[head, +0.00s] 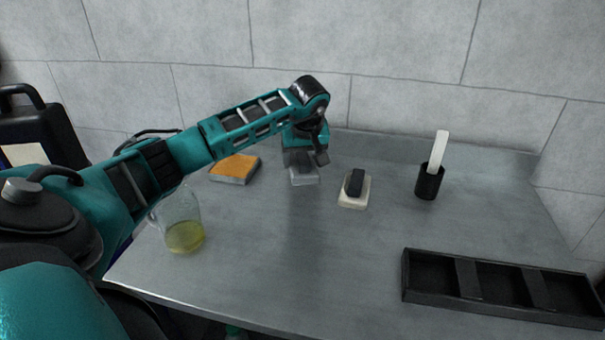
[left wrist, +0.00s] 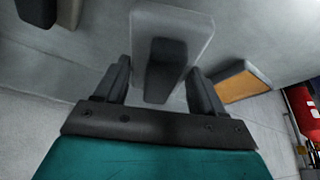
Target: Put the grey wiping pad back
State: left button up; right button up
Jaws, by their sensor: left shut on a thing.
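The grey wiping pad (head: 304,175) is a flat light-grey block below my left gripper (head: 303,154), at the back middle of the steel table. In the left wrist view the pad (left wrist: 182,28) has a dark upright handle (left wrist: 160,72) between the two fingers of my left gripper (left wrist: 158,90). The left gripper is shut on this handle. I cannot tell whether the pad touches the table or hangs just above it. The gripper hides part of the pad in the head view. My right gripper is in neither view.
An orange-topped pad (head: 235,168) lies left, a cream pad with a black handle (head: 354,190) right. A black cup with a white-handled tool (head: 429,182) stands further right. A black compartment tray (head: 500,287) looks empty at front right. A jug of yellow liquid (head: 183,224) stands front left.

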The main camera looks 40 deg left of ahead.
aim_at(304, 159)
pick_arm(q)
jog(key=shift+f, duration=2.15)
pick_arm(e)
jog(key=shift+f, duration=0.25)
pick_arm(q)
jog(key=shift+f, duration=0.1)
jog(key=o, duration=1)
jog(key=shift+r, duration=0.4)
jog(key=p+v, duration=0.1)
jog(key=v, duration=0.9)
jog(key=shift+s+d+r, duration=0.1)
jog(key=shift+s+r, duration=0.05)
jog(key=shift+r, duration=0.15)
jog(key=shift+s+d+r, duration=0.15)
jog(key=shift+r, duration=0.25)
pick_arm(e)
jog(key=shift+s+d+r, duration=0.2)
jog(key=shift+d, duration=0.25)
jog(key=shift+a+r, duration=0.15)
pick_arm(q)
jog(key=shift+f, duration=0.1)
